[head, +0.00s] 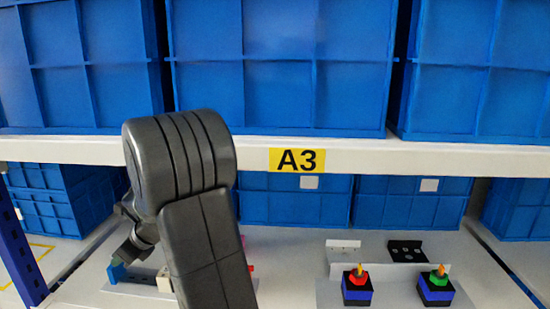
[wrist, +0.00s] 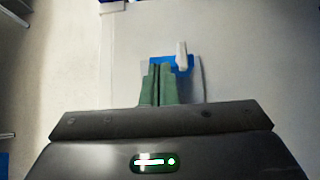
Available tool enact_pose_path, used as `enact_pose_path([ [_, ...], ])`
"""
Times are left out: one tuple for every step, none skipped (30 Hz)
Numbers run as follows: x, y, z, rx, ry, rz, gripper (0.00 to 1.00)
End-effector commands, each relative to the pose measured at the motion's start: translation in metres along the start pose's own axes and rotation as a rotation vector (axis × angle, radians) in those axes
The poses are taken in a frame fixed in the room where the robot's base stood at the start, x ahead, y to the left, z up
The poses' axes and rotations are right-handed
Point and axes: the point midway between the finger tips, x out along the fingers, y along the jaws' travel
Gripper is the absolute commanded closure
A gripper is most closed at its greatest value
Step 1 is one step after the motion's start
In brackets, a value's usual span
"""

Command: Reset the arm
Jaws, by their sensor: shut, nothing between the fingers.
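My gripper (wrist: 158,72) shows in the wrist view with its two green fingers together and nothing between them. Just beyond the fingertips is a blue part (wrist: 186,66) with a white lever (wrist: 182,54) standing on it. The fingers overlap the blue part in the picture; I cannot tell whether they touch it. In the head view my arm bends down at the left, and the gripper (head: 118,262) is small and partly hidden near a blue piece (head: 118,273) on the lower shelf.
A white shelf beam (head: 400,154) and large blue crates (head: 280,70) are above.

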Motion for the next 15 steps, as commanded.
enact_pose_path([
  [0.009, 0.001, 0.000, 0.000, 0.002, 0.002, 1.00],
  [0.014, 0.001, 0.000, 0.000, 0.003, 0.003, 1.00],
  [0.010, -0.001, -0.007, 0.000, 0.000, -0.003, 1.00],
  [0.005, -0.002, -0.013, 0.000, -0.001, -0.005, 1.00],
  [0.001, -0.002, -0.017, 0.000, -0.002, -0.005, 1.00],
  [-0.005, -0.002, -0.022, 0.001, -0.001, -0.004, 1.00],
  [-0.009, -0.002, -0.026, 0.001, -0.001, -0.005, 1.00],
  [-0.014, -0.002, -0.030, 0.001, -0.001, -0.005, 1.00],
  [-0.019, -0.002, -0.035, 0.000, -0.002, -0.005, 1.00],
  [-0.024, -0.002, -0.039, 0.000, -0.002, -0.005, 1.00],
  [-0.028, -0.002, -0.044, 0.001, -0.001, -0.005, 1.00],
  [-0.034, -0.002, -0.049, 0.000, -0.002, -0.005, 1.00],
  [-0.039, -0.002, -0.053, 0.001, -0.002, -0.006, 1.00],
  [-0.043, -0.002, -0.057, 0.001, -0.002, -0.005, 1.00],
  [-0.049, -0.002, -0.063, 0.001, -0.002, -0.006, 1.00],
])
